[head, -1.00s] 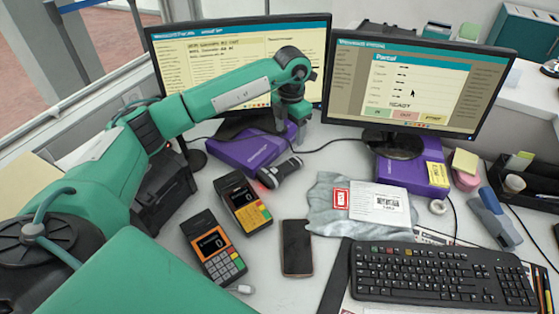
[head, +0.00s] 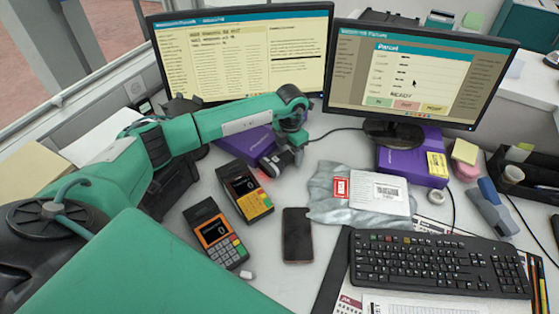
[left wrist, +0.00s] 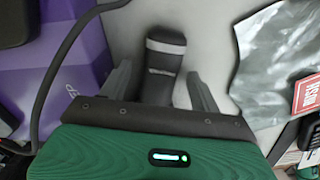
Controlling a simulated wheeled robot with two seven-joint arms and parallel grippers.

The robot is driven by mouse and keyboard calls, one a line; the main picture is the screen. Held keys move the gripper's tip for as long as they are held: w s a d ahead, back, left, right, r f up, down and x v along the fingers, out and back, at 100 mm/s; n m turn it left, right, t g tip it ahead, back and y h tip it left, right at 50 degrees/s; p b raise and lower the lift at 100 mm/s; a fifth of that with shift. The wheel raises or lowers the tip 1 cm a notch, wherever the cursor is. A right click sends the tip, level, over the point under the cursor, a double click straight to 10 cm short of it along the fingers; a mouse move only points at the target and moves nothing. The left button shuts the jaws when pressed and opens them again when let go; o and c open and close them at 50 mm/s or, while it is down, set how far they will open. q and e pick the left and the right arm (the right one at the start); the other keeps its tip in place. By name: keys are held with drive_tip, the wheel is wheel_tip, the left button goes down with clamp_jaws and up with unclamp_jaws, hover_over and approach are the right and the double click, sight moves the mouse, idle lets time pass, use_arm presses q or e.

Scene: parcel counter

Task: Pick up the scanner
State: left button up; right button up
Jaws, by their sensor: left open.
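The dark grey scanner (head: 277,164) lies on the counter in the head view, in front of the purple box under the left monitor, with a red glow at its front end. In the left wrist view the scanner's dark handle with light bands (left wrist: 166,58) lies between my left gripper's two fingers. My left gripper (head: 294,146) is over the scanner's back end in the head view and hides part of it. In the wrist view the left gripper (left wrist: 159,74) is open, with a gap on each side of the handle. My right gripper is not in view.
Two card terminals (head: 244,192) (head: 215,233) and a phone (head: 297,235) lie in front of the scanner. A grey parcel bag (head: 325,192) lies to the right. A purple box (head: 243,141) and a dark cable (left wrist: 62,62) are close to the gripper.

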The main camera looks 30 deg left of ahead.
use_arm(q)
drive_tip(key=shift+f, duration=0.15)
drive_tip(key=c, duration=1.2)
